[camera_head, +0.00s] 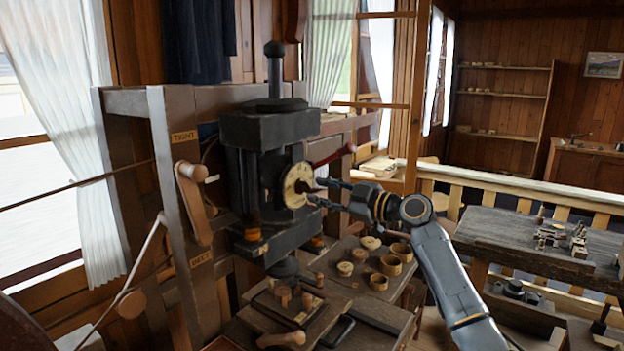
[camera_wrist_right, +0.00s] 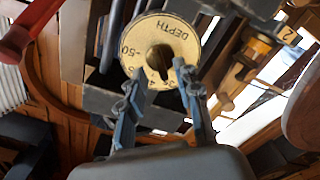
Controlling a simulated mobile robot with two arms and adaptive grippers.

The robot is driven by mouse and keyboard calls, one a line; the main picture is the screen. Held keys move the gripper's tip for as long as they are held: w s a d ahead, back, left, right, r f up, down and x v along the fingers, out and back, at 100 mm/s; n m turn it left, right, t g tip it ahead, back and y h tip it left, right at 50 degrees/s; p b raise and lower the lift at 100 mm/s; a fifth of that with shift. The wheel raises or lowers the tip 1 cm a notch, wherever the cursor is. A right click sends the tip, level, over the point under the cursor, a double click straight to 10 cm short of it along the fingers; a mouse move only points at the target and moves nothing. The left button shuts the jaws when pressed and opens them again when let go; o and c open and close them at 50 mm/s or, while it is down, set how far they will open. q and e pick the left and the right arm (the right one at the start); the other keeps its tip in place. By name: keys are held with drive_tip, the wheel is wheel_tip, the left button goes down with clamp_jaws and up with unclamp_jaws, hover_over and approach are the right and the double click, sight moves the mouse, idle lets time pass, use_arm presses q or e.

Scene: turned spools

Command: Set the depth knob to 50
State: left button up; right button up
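The depth knob is a round brass dial (camera_head: 295,186) on the front of a dark press (camera_head: 262,140). In the right wrist view the dial (camera_wrist_right: 150,35) shows the word DEPTH at upper right, a 50 mark at left and partly hidden figures at the bottom. A dark grip (camera_wrist_right: 160,57) stands out at its centre. My right gripper (camera_head: 316,190) is at the dial's face, coming from the right. In the wrist view its fingers (camera_wrist_right: 158,73) are apart, one on each side below the grip, with gaps visible. My left gripper is not in view.
A red-handled lever (camera_head: 333,157) sticks out above the dial. Below, a bench holds several wooden rings and spools (camera_head: 390,265) and a wooden-handled tool (camera_head: 282,339). A wooden lever (camera_head: 194,200) is on the frame at left. A second bench (camera_head: 520,236) stands at right.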

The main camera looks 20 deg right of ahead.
sight(305, 187)
drive_tip(key=x, duration=0.1)
drive_tip(key=p+x, duration=0.1)
drive_tip(key=shift+w+a+r, duration=0.1)
drive_tip(key=shift+a+r, duration=0.1)
drive_tip(key=shift+a, duration=0.1)
drive_tip(key=shift+w+a, duration=0.1)
drive_tip(key=shift+w+f, duration=0.1)
drive_tip(key=shift+f, duration=0.05)
clamp_jaws()
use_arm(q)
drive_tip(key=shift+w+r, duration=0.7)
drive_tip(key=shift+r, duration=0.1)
